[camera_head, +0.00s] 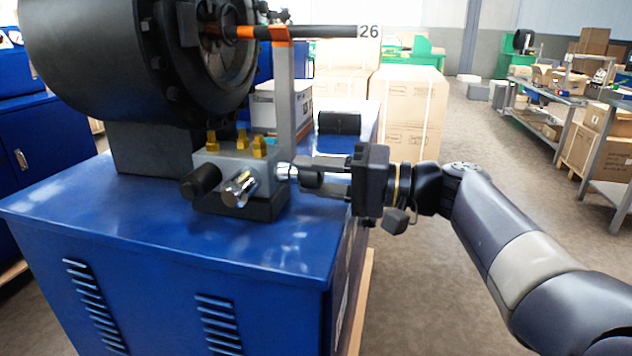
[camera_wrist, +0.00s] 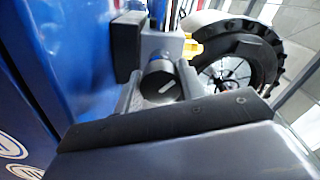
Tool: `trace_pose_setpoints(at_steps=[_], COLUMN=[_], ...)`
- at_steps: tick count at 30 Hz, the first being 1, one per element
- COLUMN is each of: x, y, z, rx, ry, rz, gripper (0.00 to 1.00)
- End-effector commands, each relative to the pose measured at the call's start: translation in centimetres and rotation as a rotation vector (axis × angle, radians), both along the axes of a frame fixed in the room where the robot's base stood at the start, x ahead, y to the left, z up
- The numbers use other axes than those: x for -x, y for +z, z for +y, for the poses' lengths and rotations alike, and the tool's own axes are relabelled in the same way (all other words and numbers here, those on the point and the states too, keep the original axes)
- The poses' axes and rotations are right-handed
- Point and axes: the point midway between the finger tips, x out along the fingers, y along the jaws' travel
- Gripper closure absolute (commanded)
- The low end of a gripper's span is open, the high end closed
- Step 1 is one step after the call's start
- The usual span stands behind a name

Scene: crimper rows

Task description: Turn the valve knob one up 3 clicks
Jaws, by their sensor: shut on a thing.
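The grey valve block (camera_head: 212,160) sits on the blue machine top with several yellow fittings on it. A black knob (camera_head: 203,181) and a chrome knob (camera_head: 239,189) stick out of its front, each clear of my gripper. A third, shiny round knob (camera_head: 284,171) is at the block's right end. My gripper (camera_head: 300,174) reaches in from the right and its fingers meet this knob. In the wrist view, my gripper (camera_wrist: 160,88) has one finger on each side of the round knob (camera_wrist: 160,82) and is shut on it. No number marks show on the knobs.
A large black crimper head (camera_head: 105,60) stands behind the block. A grey upright post (camera_head: 284,90) rises beside it, under a dark hose (camera_head: 325,32) marked 26. A black cylinder (camera_head: 339,123) lies behind my gripper. Cartons (camera_head: 410,110) stand farther back.

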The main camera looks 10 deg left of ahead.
Motion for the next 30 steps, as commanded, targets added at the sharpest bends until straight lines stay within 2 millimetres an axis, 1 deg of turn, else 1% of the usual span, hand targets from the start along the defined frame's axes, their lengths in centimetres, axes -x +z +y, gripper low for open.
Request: trace_pose_setpoints(at_steps=[10, 11, 18, 26, 30], x=[0.0, 0.0, 0.0, 0.0, 0.0], y=[-0.2, -0.2, -0.1, 0.0, 0.1], z=[0.0, 0.0, 0.0, -0.1, -1.1], rx=[0.004, 0.004, 0.002, 0.001, 0.002], ry=[0.002, 0.002, 0.0, 0.0, -0.004], rz=[0.001, 0.002, 0.0, 0.0, 0.0], gripper=[0.85, 0.61, 0.41, 0.41, 0.41])
